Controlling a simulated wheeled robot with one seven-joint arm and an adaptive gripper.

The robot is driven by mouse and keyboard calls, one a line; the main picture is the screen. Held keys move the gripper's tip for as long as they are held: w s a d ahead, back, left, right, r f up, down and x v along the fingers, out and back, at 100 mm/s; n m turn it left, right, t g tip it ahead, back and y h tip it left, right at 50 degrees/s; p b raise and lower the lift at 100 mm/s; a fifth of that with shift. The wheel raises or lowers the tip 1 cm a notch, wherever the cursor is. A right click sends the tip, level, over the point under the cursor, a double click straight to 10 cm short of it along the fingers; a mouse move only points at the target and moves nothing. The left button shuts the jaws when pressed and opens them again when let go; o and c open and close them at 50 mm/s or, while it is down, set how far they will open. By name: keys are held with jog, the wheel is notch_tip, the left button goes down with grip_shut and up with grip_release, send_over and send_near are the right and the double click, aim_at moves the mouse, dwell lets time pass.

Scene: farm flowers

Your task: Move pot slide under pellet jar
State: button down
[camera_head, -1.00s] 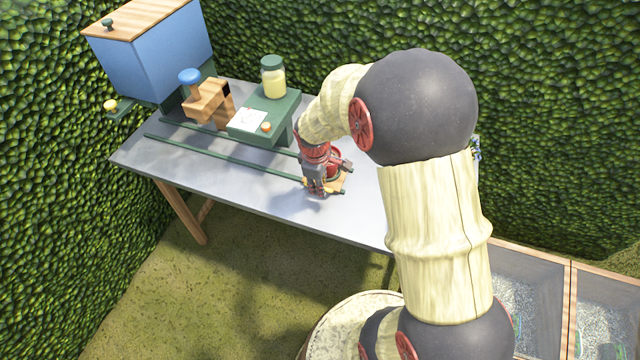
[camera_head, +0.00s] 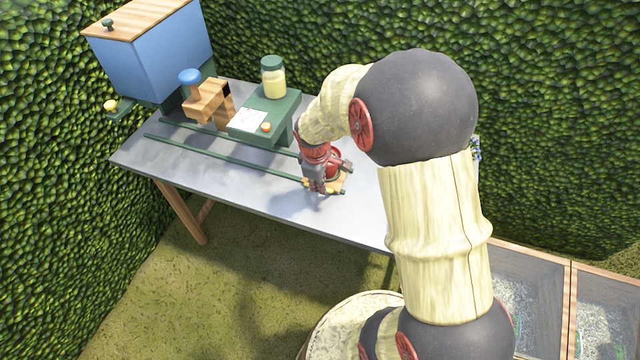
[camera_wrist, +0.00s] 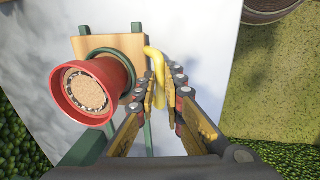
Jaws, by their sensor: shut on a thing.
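The pot slide is a wooden board (camera_wrist: 125,48) carrying a red pot (camera_wrist: 60,95) with tan, grainy fill. A yellow handle (camera_wrist: 155,62) stands at the board's side. My gripper (camera_wrist: 167,84) is shut on this handle in the wrist view. In the head view my gripper (camera_head: 320,184) is at the right end of the green rails (camera_head: 225,157), and it partly hides the slide (camera_head: 340,186) and pot (camera_head: 335,156). The pellet jar (camera_head: 274,80), clear with yellowish contents and a green lid, stands on a green stand (camera_head: 281,112), left of and behind my gripper.
A wooden block with a blue knob (camera_head: 190,76) stands left of the jar. A blue bin with a wooden lid (camera_head: 155,55) is at the far left. The rails run leftward along the grey table (camera_head: 190,158), with clear surface in front. Hedges (camera_head: 560,120) enclose the table.

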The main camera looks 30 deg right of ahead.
jog(key=w+a, duration=0.1)
jog(key=w, duration=0.1)
jog(key=w+a+p, duration=0.1)
jog(key=w+a, duration=0.3)
jog(key=w, duration=0.1)
jog(key=shift+a, duration=0.2)
jog(key=c, duration=1.9)
grip_release()
jog(key=r, duration=0.4)
jog(key=s+a+r, duration=0.1)
jog(key=r, duration=0.6)
jog(key=shift+s+a+r, duration=0.2)
jog(key=shift+a+r, duration=0.15)
jog(key=shift+r, duration=0.05)
